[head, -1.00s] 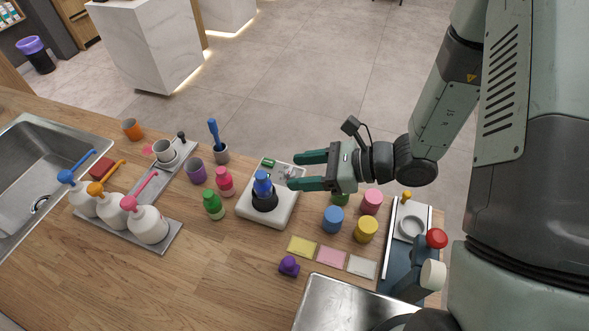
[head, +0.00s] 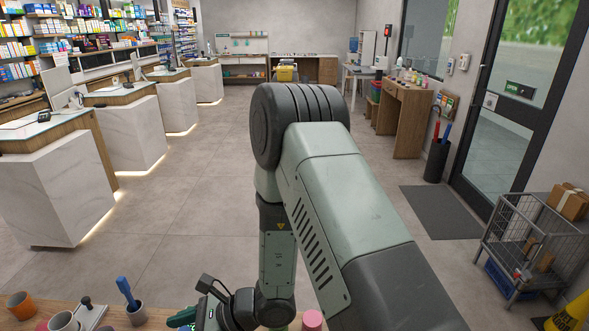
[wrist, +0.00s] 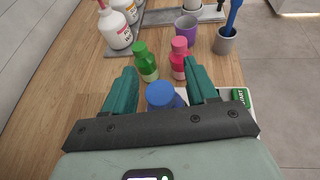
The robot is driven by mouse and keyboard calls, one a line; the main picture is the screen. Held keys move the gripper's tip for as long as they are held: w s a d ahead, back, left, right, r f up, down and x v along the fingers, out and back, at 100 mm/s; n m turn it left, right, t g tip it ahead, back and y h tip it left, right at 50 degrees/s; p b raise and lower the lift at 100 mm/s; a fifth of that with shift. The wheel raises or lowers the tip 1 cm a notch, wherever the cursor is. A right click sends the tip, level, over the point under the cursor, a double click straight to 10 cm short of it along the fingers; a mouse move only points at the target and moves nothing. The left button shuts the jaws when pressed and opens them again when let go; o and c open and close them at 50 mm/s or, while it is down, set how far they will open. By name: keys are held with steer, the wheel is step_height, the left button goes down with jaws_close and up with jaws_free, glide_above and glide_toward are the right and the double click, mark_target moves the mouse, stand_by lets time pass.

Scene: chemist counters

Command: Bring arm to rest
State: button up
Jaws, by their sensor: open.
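My gripper (wrist: 160,72) is open, with its two green fingers spread and nothing held between them. A green bottle (wrist: 146,64) and a pink bottle (wrist: 179,58) stand just beyond the fingertips. In the head view my gripper (head: 186,318) shows only partly at the bottom edge, and my arm fills the middle.
On the wooden counter (head: 75,307) are a grey cup with a blue-handled tool (head: 129,296), a purple cup (wrist: 188,27) and white pump bottles (wrist: 113,26). White marble counters (head: 60,185) stand left. A wire cart (head: 525,240) stands right. The middle floor is clear.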

steer(key=shift+a+f, duration=0.15)
steer(key=shift+f, duration=0.25)
steer(key=shift+r, duration=0.9)
steer(key=shift+f, duration=0.25)
steer(key=v, duration=1.2)
steer(key=x, duration=0.8)
steer(key=f+x, duration=0.1)
steer(key=x, duration=0.3)
step_height(320, 180, up, 11)
steer(key=w+a+r+t, duration=0.1)
steer(key=w+a, duration=1)
steer(key=a, duration=0.2)
steer(key=shift+m, duration=0.4)
steer(key=f, duration=1.6)
steer(key=shift+s+d+f, duration=0.1)
steer(key=shift+s+f, duration=0.2)
steer(key=shift+f, duration=0.1)
